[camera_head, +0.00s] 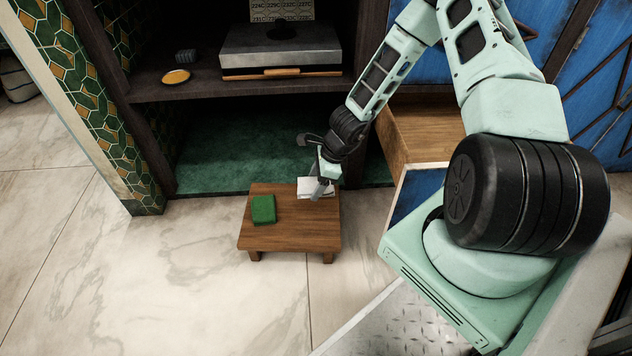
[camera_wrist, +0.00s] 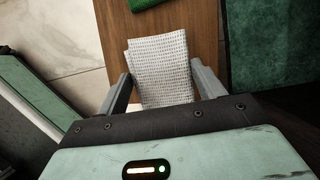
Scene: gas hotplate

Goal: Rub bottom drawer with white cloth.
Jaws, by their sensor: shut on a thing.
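The white cloth (camera_head: 308,186) lies on the right part of a small wooden table (camera_head: 285,226) on the floor. It shows as a folded, textured cloth in the wrist view (camera_wrist: 160,70). My gripper (camera_head: 325,186) is at the table, with its fingers (camera_wrist: 160,92) on either side of the cloth, shut on it. The drawer (camera_head: 425,130) right of the table is pulled open, its wooden inside showing. My arm hides part of it, and I cannot tell whether it is the bottom one.
A green sponge-like block (camera_head: 263,209) lies on the table, left of the cloth. A dark shelf (camera_head: 190,92) above holds a gas hotplate (camera_head: 280,50), a yellow round thing (camera_head: 176,76) and a small dark block (camera_head: 186,56). The marble floor (camera_head: 190,270) left of the table is clear.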

